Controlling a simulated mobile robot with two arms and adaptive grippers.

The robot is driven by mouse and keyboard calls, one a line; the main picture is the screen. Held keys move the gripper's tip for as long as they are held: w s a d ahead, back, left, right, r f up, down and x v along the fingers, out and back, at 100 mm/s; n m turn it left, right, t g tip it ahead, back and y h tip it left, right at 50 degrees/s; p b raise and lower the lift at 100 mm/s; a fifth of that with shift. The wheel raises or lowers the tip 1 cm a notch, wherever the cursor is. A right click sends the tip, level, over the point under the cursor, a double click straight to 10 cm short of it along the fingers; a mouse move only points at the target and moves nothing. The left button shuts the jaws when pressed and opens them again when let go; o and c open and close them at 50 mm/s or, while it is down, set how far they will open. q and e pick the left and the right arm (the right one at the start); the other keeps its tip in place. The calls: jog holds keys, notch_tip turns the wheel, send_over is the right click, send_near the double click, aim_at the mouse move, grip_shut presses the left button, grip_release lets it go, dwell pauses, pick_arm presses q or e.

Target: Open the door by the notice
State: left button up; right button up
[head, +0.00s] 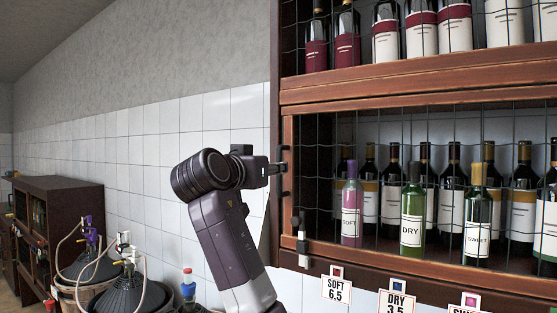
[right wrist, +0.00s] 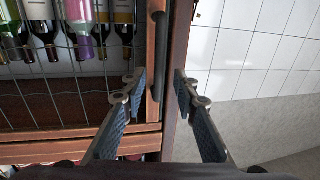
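The door is a wood-framed wire mesh panel (head: 420,101) on the wine rack, and it looks shut. Its dark upright handle (head: 284,172) is at the left edge. My right gripper (head: 272,170) is at this handle, coming from the left. In the right wrist view the handle (right wrist: 158,60) runs between the two spread fingers of the gripper (right wrist: 161,92); I see gaps beside it, and contact is not clear. No notice can be clearly read; price tags reading SOFT 6.5 (head: 336,289) and DRY 3.5 (head: 396,303) hang below. My left gripper is out of view.
Bottles labelled SOFT (head: 350,215), DRY (head: 412,220) and SWEET (head: 478,222) stand at the rack's front, with more behind. Demijohns in baskets (head: 130,292) with hoses and a low dark cabinet (head: 62,200) are at left. White tiled wall (head: 150,150) lies behind my arm.

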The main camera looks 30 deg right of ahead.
aim_at(279, 193)
jog(key=p+x, duration=0.2)
jog(key=x, duration=0.2)
jog(key=shift+d+r, duration=0.1)
jog(key=shift+d, duration=0.1)
jog(key=shift+c, duration=0.6)
grip_shut()
